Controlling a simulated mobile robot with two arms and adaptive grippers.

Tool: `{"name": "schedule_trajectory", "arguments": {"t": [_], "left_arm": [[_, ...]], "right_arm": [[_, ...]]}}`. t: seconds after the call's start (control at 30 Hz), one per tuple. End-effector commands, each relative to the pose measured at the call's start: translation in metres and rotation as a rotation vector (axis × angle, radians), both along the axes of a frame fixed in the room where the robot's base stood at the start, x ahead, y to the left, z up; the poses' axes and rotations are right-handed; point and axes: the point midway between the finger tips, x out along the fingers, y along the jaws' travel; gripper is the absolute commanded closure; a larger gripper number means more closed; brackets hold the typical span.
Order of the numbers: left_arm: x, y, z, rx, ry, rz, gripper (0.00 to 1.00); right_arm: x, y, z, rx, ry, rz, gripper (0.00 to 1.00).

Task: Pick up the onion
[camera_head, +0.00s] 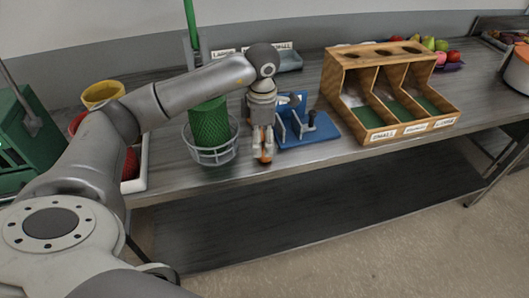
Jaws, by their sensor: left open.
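I cannot make out the onion for certain. A small orange-brown patch shows at the fingertips of my left gripper (263,148), and I cannot tell whether it is the onion or part of the gripper. My left gripper points down, open, close to the front edge of the metal table (330,158). It is between a wire basket (212,155) on its left and a blue stand on its right. Its fingers are small in this view. My right gripper is out of view.
The blue stand (318,130) is just right of the gripper. A wooden bin with labelled compartments (366,118) stands further right. A green mesh cylinder (209,125) rises from the wire basket. Fruit (441,45) lies behind the bin. A yellow pot (103,94) is at left.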

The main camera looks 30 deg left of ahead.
Motion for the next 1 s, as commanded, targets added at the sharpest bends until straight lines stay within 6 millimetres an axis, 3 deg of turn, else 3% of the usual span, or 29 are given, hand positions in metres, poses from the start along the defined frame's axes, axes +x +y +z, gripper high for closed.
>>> {"name": "schedule_trajectory", "arguments": {"t": [0.4,0.67,1.0], "left_arm": [[0.003,0.000,-0.050,-0.003,0.002,0.000,0.35],[0.003,0.000,-0.054,-0.002,0.000,-0.002,0.35],[0.003,0.000,-0.053,-0.002,0.000,-0.001,0.78]], "right_arm": [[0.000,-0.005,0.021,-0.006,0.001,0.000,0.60],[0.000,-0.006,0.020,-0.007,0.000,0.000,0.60],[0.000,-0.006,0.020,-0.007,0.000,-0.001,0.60]]}}
